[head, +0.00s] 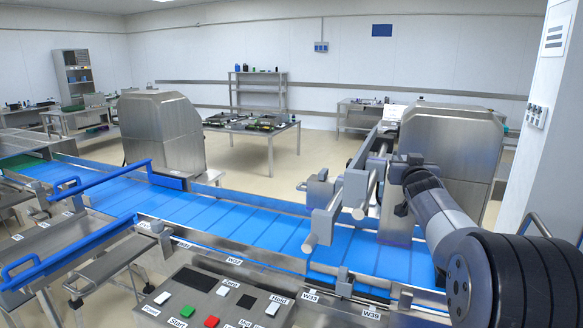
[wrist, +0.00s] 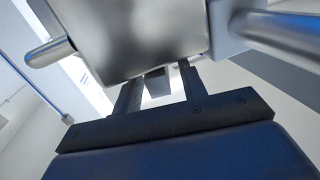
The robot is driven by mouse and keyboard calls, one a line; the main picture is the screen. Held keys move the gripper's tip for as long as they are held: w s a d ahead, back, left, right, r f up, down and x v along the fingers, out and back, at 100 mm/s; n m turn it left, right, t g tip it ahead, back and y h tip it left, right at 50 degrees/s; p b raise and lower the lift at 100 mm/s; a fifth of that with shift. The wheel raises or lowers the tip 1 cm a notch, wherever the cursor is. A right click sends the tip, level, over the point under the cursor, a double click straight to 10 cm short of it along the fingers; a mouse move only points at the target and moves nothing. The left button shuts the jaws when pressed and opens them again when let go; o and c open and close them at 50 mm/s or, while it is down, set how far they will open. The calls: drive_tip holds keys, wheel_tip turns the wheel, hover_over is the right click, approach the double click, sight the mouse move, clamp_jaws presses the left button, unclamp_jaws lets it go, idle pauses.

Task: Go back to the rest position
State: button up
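My gripper (head: 392,166) is at the end of my arm, over the right part of the blue conveyor in the head view. In the wrist view its two dark fingers (wrist: 160,88) stand apart, with a small grey piece (wrist: 157,82) visible between them and not visibly clamped. A large bare-metal block (wrist: 135,35) covers the fingertips, so contact there is hidden. Metal blocks with rods (head: 328,218) stand beside my gripper to its left in the head view.
A button panel (head: 215,300) is in front. Steel housings (head: 160,130) and (head: 450,150) stand behind the conveyor. A steel table (head: 255,128) with parts stands farther back. Floor between is clear.

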drive_tip(key=s+a+b, duration=0.2)
drive_tip(key=s, duration=0.7)
drive_tip(key=w+p, duration=0.1)
drive_tip(key=w, duration=0.2)
drive_tip(key=w+d+p, duration=0.1)
drive_tip(key=w, duration=0.3)
drive_tip(key=w+d+p, duration=0.1)
drive_tip(key=w, duration=0.3)
drive_tip(key=shift+d, duration=0.15)
drive_tip(key=p, duration=0.3)
drive_tip(key=shift+s+d+r+y, duration=0.1)
drive_tip(key=shift+s+r+y, duration=0.1)
drive_tip(key=shift+r+y, duration=0.1)
drive_tip(key=n+y+p, duration=0.1)
drive_tip(key=y+p, duration=0.1)
drive_tip(key=p, duration=0.4)
drive_tip(key=shift+n, duration=0.4)
